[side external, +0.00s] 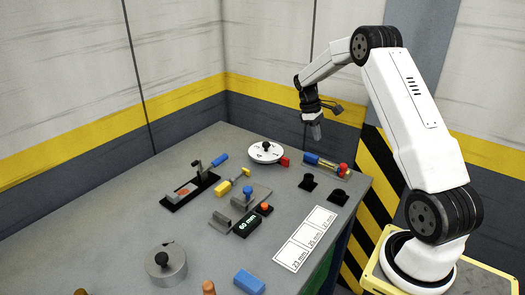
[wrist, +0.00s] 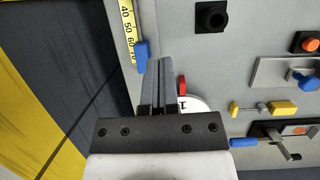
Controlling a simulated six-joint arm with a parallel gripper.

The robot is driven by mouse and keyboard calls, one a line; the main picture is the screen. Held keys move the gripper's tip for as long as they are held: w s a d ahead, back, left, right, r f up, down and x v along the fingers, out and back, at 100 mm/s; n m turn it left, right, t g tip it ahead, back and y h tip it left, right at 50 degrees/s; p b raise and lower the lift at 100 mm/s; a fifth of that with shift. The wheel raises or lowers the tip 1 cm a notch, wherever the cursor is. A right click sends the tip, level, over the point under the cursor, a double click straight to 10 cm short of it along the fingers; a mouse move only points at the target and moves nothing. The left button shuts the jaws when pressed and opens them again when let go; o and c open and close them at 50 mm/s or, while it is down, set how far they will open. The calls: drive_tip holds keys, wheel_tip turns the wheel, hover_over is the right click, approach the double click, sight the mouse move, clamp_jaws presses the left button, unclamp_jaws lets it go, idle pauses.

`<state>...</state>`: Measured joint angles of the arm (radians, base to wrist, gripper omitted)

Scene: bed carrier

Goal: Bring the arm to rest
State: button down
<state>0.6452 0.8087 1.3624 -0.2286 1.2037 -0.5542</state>
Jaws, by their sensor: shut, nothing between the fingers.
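My gripper (side external: 316,131) hangs from my white arm above the back right part of the grey table (side external: 120,215), fingers pointing down. It is shut and empty, apart from everything on the table. In the wrist view the closed fingers (wrist: 160,68) reach up the picture, with the white round dial (wrist: 192,103) and its red block (wrist: 182,86) partly hidden behind them. In the side view the dial (side external: 265,152) lies beyond the gripper to the left.
A slide scale (side external: 325,163) and two black sockets (side external: 308,182) (side external: 338,196) lie below right. Striped walls stand behind.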

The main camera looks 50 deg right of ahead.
drive_tip(key=a+r+t, duration=0.2)
drive_tip(key=a+t, duration=0.1)
drive_tip(key=a, duration=1.6)
drive_tip(key=s+a+t, duration=0.3)
drive_tip(key=s+a, duration=0.7)
drive_tip(key=a, duration=0.4)
drive_tip(key=shift+s+a+f, duration=0.2)
drive_tip(key=shift+a+f, duration=0.1)
drive_tip(key=shift+a, duration=0.05)
